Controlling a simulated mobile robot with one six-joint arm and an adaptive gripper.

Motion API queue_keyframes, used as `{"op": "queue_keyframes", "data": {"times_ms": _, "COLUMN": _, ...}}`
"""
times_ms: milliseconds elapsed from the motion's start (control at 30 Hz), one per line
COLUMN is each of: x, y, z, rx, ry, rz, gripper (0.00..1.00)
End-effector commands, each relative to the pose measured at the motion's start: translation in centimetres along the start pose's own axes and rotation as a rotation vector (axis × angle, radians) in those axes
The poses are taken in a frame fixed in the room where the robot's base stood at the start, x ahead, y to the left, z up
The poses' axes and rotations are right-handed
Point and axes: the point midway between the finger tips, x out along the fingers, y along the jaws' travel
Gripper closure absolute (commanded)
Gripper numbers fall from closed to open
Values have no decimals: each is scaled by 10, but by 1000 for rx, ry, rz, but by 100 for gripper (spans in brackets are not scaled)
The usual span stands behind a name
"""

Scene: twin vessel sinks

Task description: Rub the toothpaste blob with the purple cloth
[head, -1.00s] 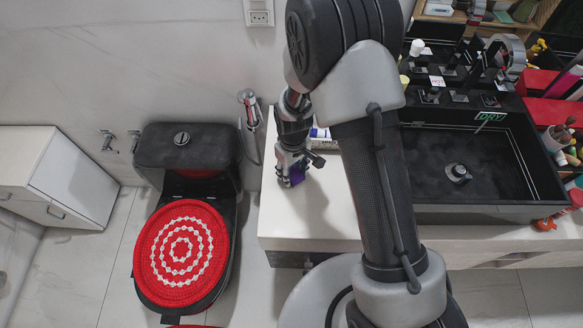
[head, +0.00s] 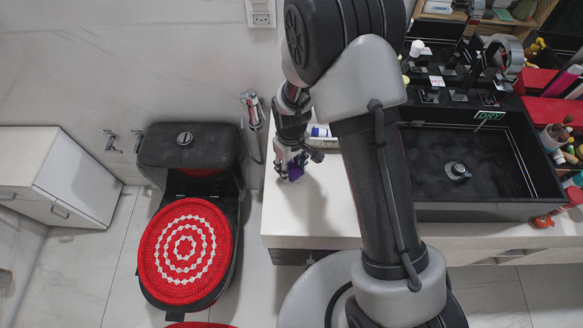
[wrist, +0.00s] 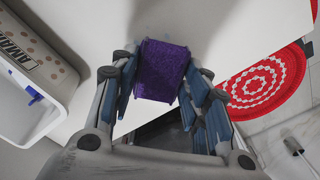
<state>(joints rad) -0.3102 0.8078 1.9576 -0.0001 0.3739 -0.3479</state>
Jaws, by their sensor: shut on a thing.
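The purple cloth (head: 295,172) is a small folded block held at the left end of the white counter (head: 310,215). My gripper (head: 291,165) is shut on it and points down over the counter. In the wrist view the cloth (wrist: 162,70) sits between the blue-padded fingers of my gripper (wrist: 158,85). I cannot tell whether the cloth touches the counter.
A white tray with blue marks (wrist: 28,105) lies left in the wrist view. A black sink (head: 470,165) is to the right on the counter. A toilet with a red and white round cover (head: 185,252) stands left. Bare counter lies in front of my gripper.

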Motion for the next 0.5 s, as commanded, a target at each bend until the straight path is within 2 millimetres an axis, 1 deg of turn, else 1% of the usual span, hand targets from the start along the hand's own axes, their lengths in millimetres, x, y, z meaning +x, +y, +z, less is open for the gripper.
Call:
{"op": "queue_keyframes", "data": {"times_ms": 33, "x": -7, "y": 0, "z": 0, "rx": 1, "ry": -2, "rz": -1, "gripper": 80}}
{"op": "queue_keyframes", "data": {"times_ms": 500, "x": -48, "y": 3, "z": -4, "rx": 5, "ry": -2, "rz": -1, "gripper": 80}}
